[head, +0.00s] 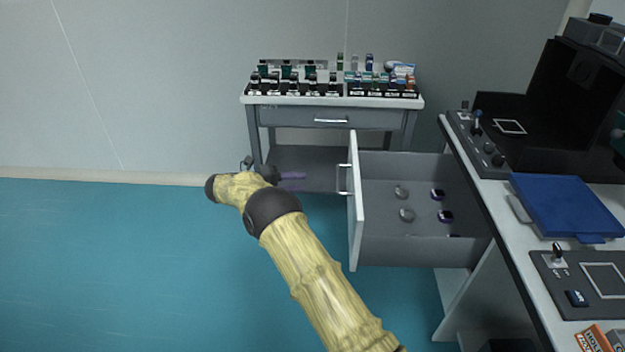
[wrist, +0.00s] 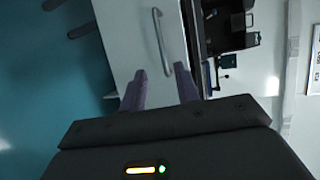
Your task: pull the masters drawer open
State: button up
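A drawer (head: 385,248) with a white front stands pulled well out of the right bench; no label is readable, so I cannot tell whether it is the masters drawer. Several small round pieces lie inside it. Its bar handle (head: 344,180) is on the front, facing left, and also shows in the wrist view (wrist: 158,40). My gripper (head: 302,182) is to the left of the handle, its purple fingers pointing at the drawer front. In the wrist view the fingers (wrist: 160,80) are apart and empty, with the handle beyond their tips, not between them.
A grey cart (head: 275,117) with its own shut drawer and rows of small bottles stands at the back wall. The right bench (head: 470,205) carries a blue case (head: 567,207) and dark equipment. The teal floor (head: 110,270) at left is clear.

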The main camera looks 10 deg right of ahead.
jog(key=v, duration=0.4)
dwell(0.3)
